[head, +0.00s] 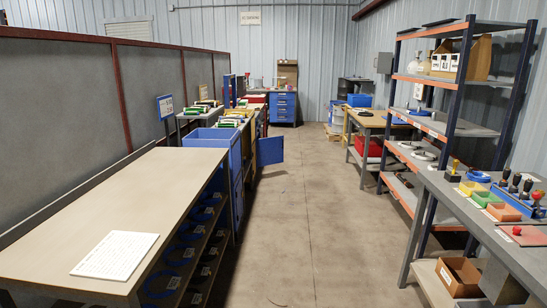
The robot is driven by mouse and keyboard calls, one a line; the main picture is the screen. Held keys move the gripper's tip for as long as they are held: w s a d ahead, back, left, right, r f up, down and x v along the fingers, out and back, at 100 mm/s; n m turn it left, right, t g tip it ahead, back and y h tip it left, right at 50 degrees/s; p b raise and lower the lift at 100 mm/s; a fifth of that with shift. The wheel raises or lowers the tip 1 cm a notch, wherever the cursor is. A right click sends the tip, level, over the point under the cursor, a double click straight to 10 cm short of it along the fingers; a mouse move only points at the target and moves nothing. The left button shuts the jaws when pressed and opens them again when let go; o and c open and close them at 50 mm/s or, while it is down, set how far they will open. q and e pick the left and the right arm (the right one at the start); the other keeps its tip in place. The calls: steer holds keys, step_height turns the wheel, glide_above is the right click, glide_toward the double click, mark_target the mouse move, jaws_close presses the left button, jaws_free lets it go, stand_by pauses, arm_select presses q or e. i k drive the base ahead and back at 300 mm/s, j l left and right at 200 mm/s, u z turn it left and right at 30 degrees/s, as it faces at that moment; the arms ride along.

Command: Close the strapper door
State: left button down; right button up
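A blue machine, which seems to be the strapper (215,138), stands beyond the far end of the long left bench. Its blue door (270,150) stands open, swung out to the right into the aisle, a little above the floor. The machine's side facing the aisle is seen at a steep angle, so its inside is hidden. Neither of my grippers is in view, and nothing touches the door.
The long bench (120,205) with a white sheet (116,255) lines the left. A concrete aisle (290,215) runs clear ahead. A shelf rack (440,130) and a grey workbench (475,215) line the right; a wooden table (375,119) stands farther back.

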mark_target(269, 149)
steer(key=i+z, duration=0.25)
steer(key=i, duration=6.85)
steer(key=i+u, duration=0.15)
steer(key=i, duration=0.7)
steer(key=i+l+u, duration=0.15)
steer(key=i, duration=0.75)
steer(key=i+l+u, duration=0.3)
steer(key=i, duration=0.15)
steer(key=i+l+u, duration=0.3)
steer(key=i, duration=0.15)
steer(key=j, duration=0.1)
